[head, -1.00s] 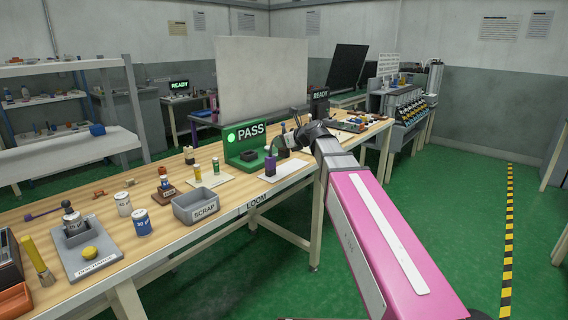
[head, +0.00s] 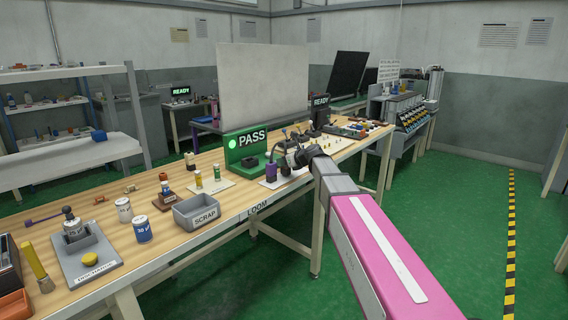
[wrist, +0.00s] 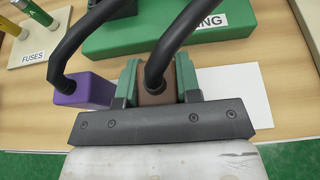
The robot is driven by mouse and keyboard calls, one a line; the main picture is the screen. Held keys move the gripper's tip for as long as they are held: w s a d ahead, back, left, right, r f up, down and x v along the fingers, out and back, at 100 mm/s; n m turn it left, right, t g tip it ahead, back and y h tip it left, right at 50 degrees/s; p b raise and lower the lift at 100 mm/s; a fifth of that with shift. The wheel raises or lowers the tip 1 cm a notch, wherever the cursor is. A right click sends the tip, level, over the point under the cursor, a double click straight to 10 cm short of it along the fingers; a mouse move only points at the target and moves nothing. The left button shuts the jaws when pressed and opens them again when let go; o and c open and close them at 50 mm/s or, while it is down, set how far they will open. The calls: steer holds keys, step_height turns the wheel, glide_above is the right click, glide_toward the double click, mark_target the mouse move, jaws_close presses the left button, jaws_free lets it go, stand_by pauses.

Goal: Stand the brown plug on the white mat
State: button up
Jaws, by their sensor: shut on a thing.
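My gripper (wrist: 158,82) is shut on the brown plug (wrist: 157,92), which sits between its green fingers with a black cable rising from its top. The white mat (wrist: 251,98) shows to the right of and beyond the fingers. The plug's lower end is hidden behind my gripper body, so I cannot tell whether it touches the mat. The purple plug (wrist: 84,91), with its own black cable, is just left of my gripper. In the head view, my gripper (head: 286,160) is over the white mat (head: 270,184), right beside the purple plug (head: 271,171).
The green PASS stand (head: 244,148) is behind the mat, close beyond my fingers. The FUSES mat (wrist: 38,38) with upright fuses is to the left. The grey SCRAP bin (head: 196,211) stands further left on the bench. The bench's front edge is near.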

steer(key=shift+f, duration=0.25)
steer(key=o, duration=1)
steer(key=shift+f, duration=0.1)
